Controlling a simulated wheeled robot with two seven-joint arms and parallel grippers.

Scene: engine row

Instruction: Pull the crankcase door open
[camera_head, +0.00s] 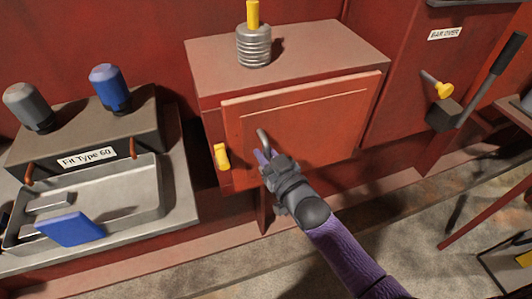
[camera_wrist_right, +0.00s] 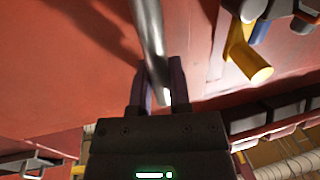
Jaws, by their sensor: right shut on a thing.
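The red crankcase door (camera_head: 315,125) is on the front of a red box in the middle of the head view. It looks closed or nearly so; I cannot tell if there is a gap. Its grey bar handle (camera_head: 263,138) is near the door's left side. My right gripper (camera_head: 263,157) is at the handle, shut on it. In the right wrist view the handle (camera_wrist_right: 148,35) runs down between the two fingers of the gripper (camera_wrist_right: 160,88). A yellow latch (camera_head: 221,157) sits left of the door. My left gripper is not in view.
A grey bench (camera_head: 180,200) with a tray, blue and grey bottles and a "Fit Type 60" label stands at left. A ribbed grey part (camera_head: 254,46) with a yellow top stands on the box. A black lever (camera_head: 490,75) is at right.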

